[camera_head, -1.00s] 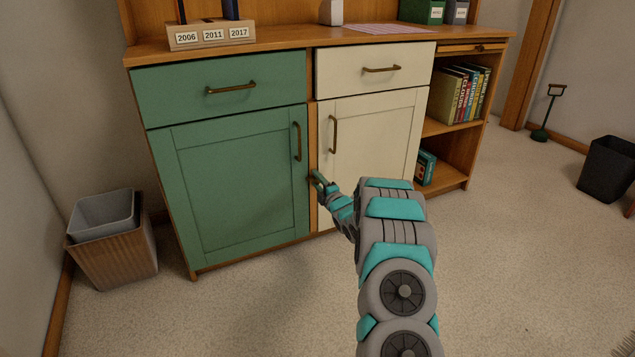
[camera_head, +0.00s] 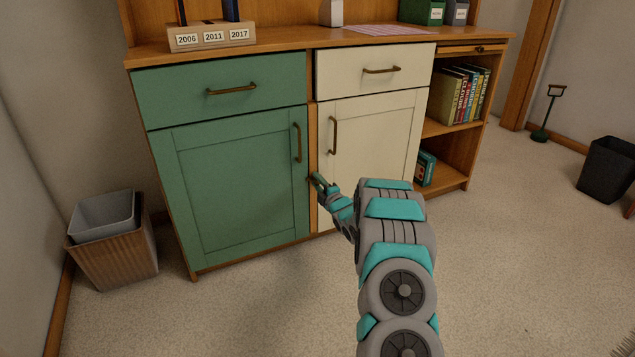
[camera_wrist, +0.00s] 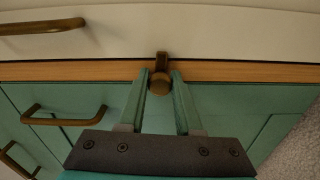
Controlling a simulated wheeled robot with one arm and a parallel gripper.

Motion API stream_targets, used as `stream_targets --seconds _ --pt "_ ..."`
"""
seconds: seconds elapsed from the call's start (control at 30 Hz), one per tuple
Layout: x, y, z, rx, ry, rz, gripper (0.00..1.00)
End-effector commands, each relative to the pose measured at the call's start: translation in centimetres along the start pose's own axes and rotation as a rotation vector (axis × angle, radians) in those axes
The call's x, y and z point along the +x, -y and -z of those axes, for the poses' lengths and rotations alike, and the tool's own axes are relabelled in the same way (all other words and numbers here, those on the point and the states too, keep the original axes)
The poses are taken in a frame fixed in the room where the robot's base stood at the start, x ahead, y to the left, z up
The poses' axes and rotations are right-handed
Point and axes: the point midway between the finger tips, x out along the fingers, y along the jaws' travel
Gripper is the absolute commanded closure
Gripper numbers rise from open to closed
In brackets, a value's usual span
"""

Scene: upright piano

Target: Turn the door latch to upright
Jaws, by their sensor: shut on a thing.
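The door latch (camera_wrist: 160,83) is a small brown metal piece with a round knob and a short bar. In the wrist view it sits on the wooden strip (camera_wrist: 100,71) between the green door (camera_wrist: 235,105) and the white door (camera_wrist: 200,35). Its bar points across the strip towards the white door. My gripper (camera_wrist: 162,84) is shut on the latch, one finger on each side of the knob. In the head view my gripper (camera_head: 317,181) is at the strip beside the green door (camera_head: 230,185), and the latch is mostly hidden by it.
The green door's handle (camera_head: 298,142) and the white door's handle (camera_head: 334,135) are above my gripper. Drawers are over both doors. A bin (camera_head: 112,245) stands at the left and a black bin (camera_head: 608,168) at the far right. The carpet in front is clear.

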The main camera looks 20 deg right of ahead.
Motion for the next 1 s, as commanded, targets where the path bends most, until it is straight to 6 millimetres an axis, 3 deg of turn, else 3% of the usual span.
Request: stream_targets --seconds 1.0 --pt "-0.07 0.0 -0.06 0.919 0.005 0.004 1.0"
